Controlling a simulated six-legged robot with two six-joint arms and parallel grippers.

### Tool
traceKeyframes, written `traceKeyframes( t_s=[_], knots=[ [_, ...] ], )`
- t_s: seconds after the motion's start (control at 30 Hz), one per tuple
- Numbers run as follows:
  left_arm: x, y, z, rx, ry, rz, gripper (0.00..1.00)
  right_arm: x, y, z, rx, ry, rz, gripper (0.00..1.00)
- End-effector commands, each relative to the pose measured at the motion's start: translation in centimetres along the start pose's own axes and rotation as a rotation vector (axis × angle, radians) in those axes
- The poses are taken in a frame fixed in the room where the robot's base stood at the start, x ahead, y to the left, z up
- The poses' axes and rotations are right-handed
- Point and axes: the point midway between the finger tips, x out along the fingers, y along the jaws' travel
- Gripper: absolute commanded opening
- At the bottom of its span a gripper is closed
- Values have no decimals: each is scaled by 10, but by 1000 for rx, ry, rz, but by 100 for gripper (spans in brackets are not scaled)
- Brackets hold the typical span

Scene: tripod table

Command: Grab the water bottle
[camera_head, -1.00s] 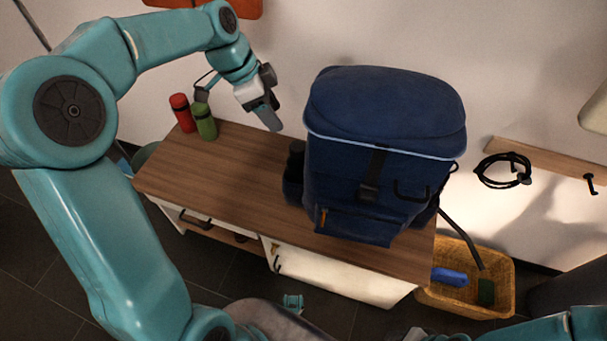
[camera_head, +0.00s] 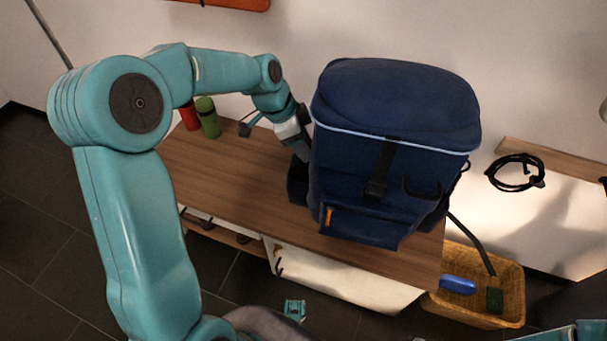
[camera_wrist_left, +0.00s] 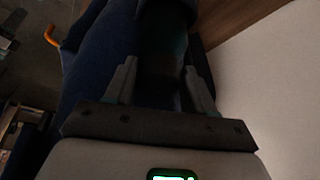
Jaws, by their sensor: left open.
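A large blue backpack (camera_head: 390,110) stands upright on the wooden table (camera_head: 235,190). On its left side a dark pocket or object (camera_head: 297,182) shows low down. My left gripper (camera_head: 303,152) is beside the backpack's left side, just above that dark part. In the left wrist view the jaws (camera_wrist_left: 160,78) are open, with a dark, rounded, bottle-like thing (camera_wrist_left: 163,35) between and beyond the fingers; it is too dark to tell contact. A red bottle (camera_head: 189,115) and a green bottle (camera_head: 208,118) stand upright at the table's back left, apart from the gripper.
A wicker basket (camera_head: 510,285) with a blue item (camera_head: 457,285) stands on the floor at the right. A black coiled cable (camera_head: 515,173) hangs from a wooden wall rail (camera_head: 560,168). The table's left part is clear before the bottles.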

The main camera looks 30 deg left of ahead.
Motion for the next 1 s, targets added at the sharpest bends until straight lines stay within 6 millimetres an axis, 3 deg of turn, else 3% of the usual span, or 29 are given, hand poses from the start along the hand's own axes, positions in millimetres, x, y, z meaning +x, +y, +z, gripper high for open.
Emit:
traceKeyframes(
  t_s=[0.07, 0.1, 0.23, 0.27, 0.67, 0.87, 1.0],
  knots=[
    [-1, 0, 0, 0, 0, 0, 54, -1, 0, 0, 0, 0, 0, 43],
    [-1, 0, 0, 0, 0, 0, 48, -1, 0, 0, 0, 0, 0, 43],
    [-1, 0, 0, 0, 0, 0, 5, -1, 0, 0, 0, 0, 0, 43],
    [-1, 0, 0, 0, 0, 0, 0, -1, 0, 0, 0, 0, 0, 43],
    [-4, -1, -2, 0, 2, -4, 0, -2, -1, 0, 0, 0, 0, 43],
    [-23, -1, -10, 1, 4, -6, 0, -8, -3, 0, 0, 0, 0, 43],
    [-47, -1, -20, 1, 4, -6, 0, -15, -6, 0, 0, 0, 0, 43]
  ],
)
